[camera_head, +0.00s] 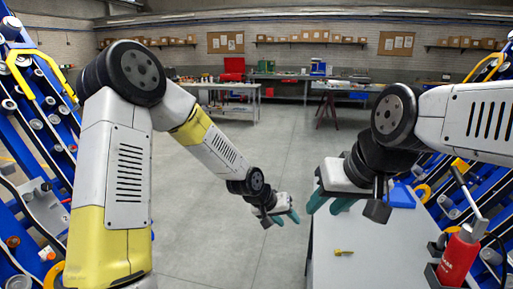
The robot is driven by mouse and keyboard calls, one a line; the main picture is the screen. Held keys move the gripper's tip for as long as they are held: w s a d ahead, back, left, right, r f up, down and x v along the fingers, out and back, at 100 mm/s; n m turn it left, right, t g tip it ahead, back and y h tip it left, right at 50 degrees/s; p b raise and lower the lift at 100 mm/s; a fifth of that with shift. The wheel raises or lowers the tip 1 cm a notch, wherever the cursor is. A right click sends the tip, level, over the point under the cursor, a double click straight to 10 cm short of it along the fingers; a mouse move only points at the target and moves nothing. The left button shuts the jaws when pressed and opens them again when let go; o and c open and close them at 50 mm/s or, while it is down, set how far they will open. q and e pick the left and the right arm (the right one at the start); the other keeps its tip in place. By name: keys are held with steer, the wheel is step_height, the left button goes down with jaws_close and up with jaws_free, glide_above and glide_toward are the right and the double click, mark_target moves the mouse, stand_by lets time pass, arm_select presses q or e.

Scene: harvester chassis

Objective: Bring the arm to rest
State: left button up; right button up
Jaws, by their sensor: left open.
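My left arm comes in from the left, bends at a large black joint and slopes down to the middle of the view. My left gripper (285,212) hangs in the air over the floor at its end. Its teal fingers are open, and I see nothing between them. My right arm comes in from the right. My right gripper (328,205) is near the left edge of the grey worktop (365,240), with its teal fingers apart and nothing seen between them. A black wrist part hides some of it. The two grippers are close but apart.
On the worktop are a small yellow piece (343,252), a blue item (401,196) and a red bottle (459,257) in a holder. Blue racks (38,130) with rollers flank both sides. Workbenches (232,88) stand at the back. The grey floor (215,235) between is clear.

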arm_select(q)
steer(key=s+a+r+t+y, duration=0.1)
steer(key=s+a+r+y, duration=0.2)
steer(key=a+r, duration=0.65)
steer(key=s+a+r+n, duration=0.1)
steer(key=s+a+r, duration=0.5)
steer(key=s, duration=0.4)
steer(key=s+a+r+n+y, duration=0.1)
steer(key=s+a+r, duration=0.5)
steer(key=s+a, duration=0.3)
steer(key=shift+s+t, duration=0.4)
steer(key=shift+s, duration=0.05)
steer(key=shift+a, duration=0.1)
steer(key=shift+c, duration=0.4)
steer(key=shift+a, duration=0.1)
